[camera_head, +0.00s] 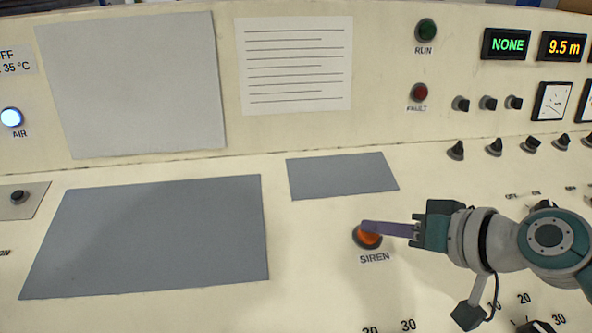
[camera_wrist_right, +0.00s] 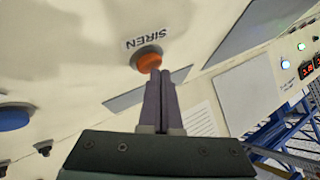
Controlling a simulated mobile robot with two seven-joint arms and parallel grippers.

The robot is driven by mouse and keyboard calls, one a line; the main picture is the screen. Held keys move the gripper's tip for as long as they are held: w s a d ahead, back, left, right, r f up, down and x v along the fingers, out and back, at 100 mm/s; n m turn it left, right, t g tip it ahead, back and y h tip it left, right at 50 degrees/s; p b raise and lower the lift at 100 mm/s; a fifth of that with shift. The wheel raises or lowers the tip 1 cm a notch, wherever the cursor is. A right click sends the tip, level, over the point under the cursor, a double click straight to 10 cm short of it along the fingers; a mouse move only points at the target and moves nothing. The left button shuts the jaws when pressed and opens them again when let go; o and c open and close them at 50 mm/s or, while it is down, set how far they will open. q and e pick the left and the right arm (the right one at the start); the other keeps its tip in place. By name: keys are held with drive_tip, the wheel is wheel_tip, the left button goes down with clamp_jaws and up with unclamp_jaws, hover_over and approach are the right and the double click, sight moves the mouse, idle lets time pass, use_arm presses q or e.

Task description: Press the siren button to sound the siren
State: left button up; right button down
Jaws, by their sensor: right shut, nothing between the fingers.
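The siren button (camera_head: 368,239) is an orange round button in a dark ring on the cream console, with the label SIREN (camera_head: 374,258) just below it. My right gripper (camera_head: 366,227) comes in from the right with its purple fingers shut and nothing between them. In the head view its tips overlap the button's upper part. In the right wrist view the shut fingertips (camera_wrist_right: 160,72) reach the lower edge of the orange button (camera_wrist_right: 149,62). I cannot tell whether they touch it. My left gripper is not in view.
Grey blank panels (camera_head: 150,240) lie left of the button, and a smaller one (camera_head: 342,175) lies above it. Small black knobs (camera_head: 495,147) and the green RUN (camera_head: 426,30) and red FAULT (camera_head: 420,93) lamps are farther up. A blue button (camera_wrist_right: 14,118) shows in the wrist view.

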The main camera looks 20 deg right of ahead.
drive_tip(key=shift+f+b, duration=0.3)
drive_tip(key=shift+f, duration=0.05)
idle(0.5)
drive_tip(key=shift+s+r+p, duration=0.15)
drive_tip(key=shift+r+p, duration=0.7)
drive_tip(key=shift+p, duration=0.05)
drive_tip(key=shift+r, duration=0.1)
drive_tip(key=r+p, duration=0.2)
drive_tip(key=s+r+p, duration=0.1)
drive_tip(key=r+p, duration=0.1)
drive_tip(key=p, duration=0.1)
drive_tip(key=shift+a+r, duration=0.15)
drive_tip(key=shift+r, duration=0.2)
